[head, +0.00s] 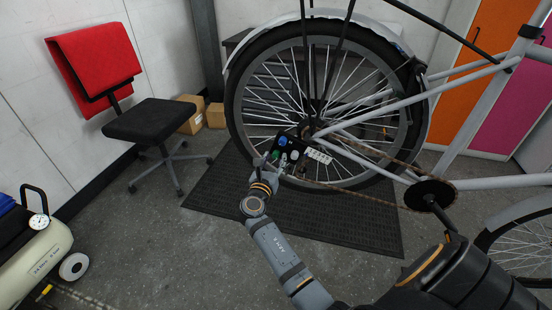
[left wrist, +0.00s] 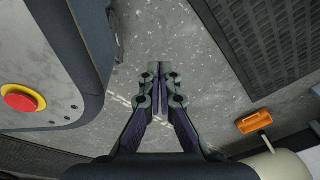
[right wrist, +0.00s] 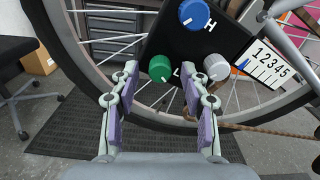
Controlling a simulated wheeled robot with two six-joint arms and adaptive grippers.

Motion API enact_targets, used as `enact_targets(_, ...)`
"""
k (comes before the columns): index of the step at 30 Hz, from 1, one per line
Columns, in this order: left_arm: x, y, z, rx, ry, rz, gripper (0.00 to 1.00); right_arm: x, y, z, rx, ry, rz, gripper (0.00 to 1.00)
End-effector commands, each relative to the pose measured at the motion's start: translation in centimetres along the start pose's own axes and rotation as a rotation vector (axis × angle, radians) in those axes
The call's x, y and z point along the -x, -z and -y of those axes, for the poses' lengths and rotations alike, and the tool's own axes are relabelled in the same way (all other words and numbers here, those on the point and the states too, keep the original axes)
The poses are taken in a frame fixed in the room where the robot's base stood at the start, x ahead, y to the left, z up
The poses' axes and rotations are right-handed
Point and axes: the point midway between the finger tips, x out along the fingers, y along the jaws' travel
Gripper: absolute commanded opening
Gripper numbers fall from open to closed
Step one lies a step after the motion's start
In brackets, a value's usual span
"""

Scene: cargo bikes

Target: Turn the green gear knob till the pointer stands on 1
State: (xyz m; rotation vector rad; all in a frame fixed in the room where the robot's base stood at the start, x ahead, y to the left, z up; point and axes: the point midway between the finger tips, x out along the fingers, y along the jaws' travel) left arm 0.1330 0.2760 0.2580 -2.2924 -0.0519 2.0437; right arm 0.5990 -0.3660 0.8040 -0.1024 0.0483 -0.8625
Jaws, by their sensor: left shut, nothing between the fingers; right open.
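The green gear knob (right wrist: 160,68) is on a dark panel (right wrist: 178,42) in front of the bike's rear wheel, with a white mark on its face and an L beside it. A white scale (right wrist: 268,66) numbered 1 to 5 sits to the right; a blue pointer mark shows at its left end, near 1, but I cannot tell its exact place. My right gripper (right wrist: 159,86) is open, with the green knob seen between its fingertips; I cannot tell whether they touch it. In the head view, my right gripper (head: 275,166) is just below the panel. My left gripper (left wrist: 160,70) is shut and empty above the floor.
A blue knob (right wrist: 195,13) marked H is above the green one, and a grey knob (right wrist: 216,67) is to its right. Wheel spokes and chain are close behind. A red-backed chair (head: 95,60) and a compressor (head: 38,250) stand left. A dark mat (head: 225,190) lies below.

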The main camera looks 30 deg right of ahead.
Motion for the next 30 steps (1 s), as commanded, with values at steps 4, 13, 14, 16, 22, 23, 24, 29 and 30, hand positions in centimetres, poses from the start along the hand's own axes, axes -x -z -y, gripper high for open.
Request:
enact_targets(4,0.0,-0.8,0.4,-0.003,0.005,0.010,0.00,0.0,0.0,0.0,0.000,0.000,0.000,0.43)
enact_targets(13,0.0,-1.4,0.5,-0.004,0.006,0.019,0.00,0.0,0.0,0.0,0.000,0.000,0.000,0.02)
enact_targets(14,0.0,-1.4,0.5,-0.004,0.006,0.019,0.00,0.0,0.0,0.0,0.000,0.000,0.000,0.00)
enact_targets(16,0.0,-1.2,0.5,-0.004,0.006,0.017,0.00,0.0,0.0,0.0,0.000,0.000,0.000,0.00)
enact_targets(22,-0.1,-0.4,0.4,-0.002,0.005,0.007,0.00,0.0,0.0,0.0,-0.016,0.000,0.000,0.00)
enact_targets(23,-0.1,-0.3,0.4,-0.002,0.005,0.005,0.00,0.0,0.0,0.0,-0.024,0.000,0.000,0.00)
enact_targets(24,-0.2,-0.1,0.3,-0.001,0.004,0.003,0.00,0.0,0.0,0.0,-0.036,0.000,0.000,0.00)
enact_targets(29,-0.3,0.5,0.1,0.000,0.001,-0.004,0.00,0.0,0.1,0.0,-0.116,0.000,0.000,0.00)
enact_targets(30,-0.3,0.6,0.1,0.000,0.001,-0.004,0.00,0.0,0.1,0.0,-0.144,0.001,0.000,0.00)
